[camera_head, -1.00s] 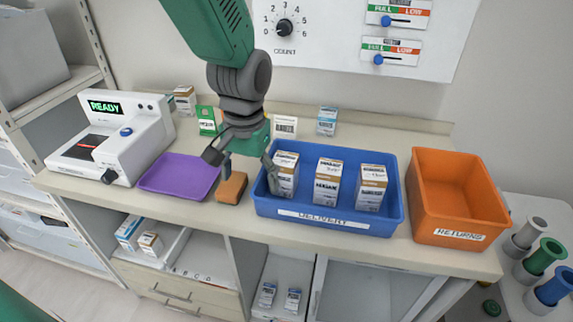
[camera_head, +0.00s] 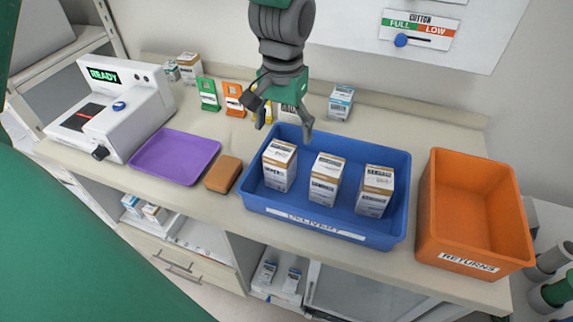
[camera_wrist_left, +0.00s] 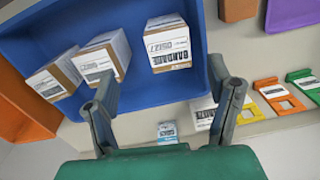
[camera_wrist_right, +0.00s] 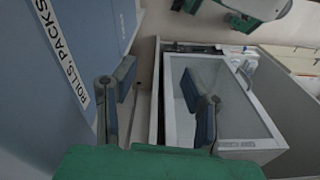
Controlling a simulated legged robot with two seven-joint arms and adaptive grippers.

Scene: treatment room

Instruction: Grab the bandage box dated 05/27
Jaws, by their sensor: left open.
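Three white-and-brown bandage boxes stand in a blue tray labelled DELIVERY (camera_head: 330,233): a left box (camera_head: 279,166), a middle box (camera_head: 326,180) and a right box (camera_head: 374,192). My left gripper (camera_head: 283,131) is open and empty, over the tray's back edge, behind and above the left box. In the left wrist view, the left box (camera_wrist_left: 167,46) lies beyond the spread fingers, apart from them. My right gripper (camera_wrist_right: 163,97) shows only in the right wrist view, with its fingers apart and nothing between them.
An orange RETURNS bin (camera_head: 470,243) stands right of the tray. A brown block (camera_head: 223,175), a purple tray (camera_head: 175,157) and a white READY device (camera_head: 113,108) are to the left. Coloured tags and small boxes, including a blue-white one (camera_head: 340,102), line the counter's back.

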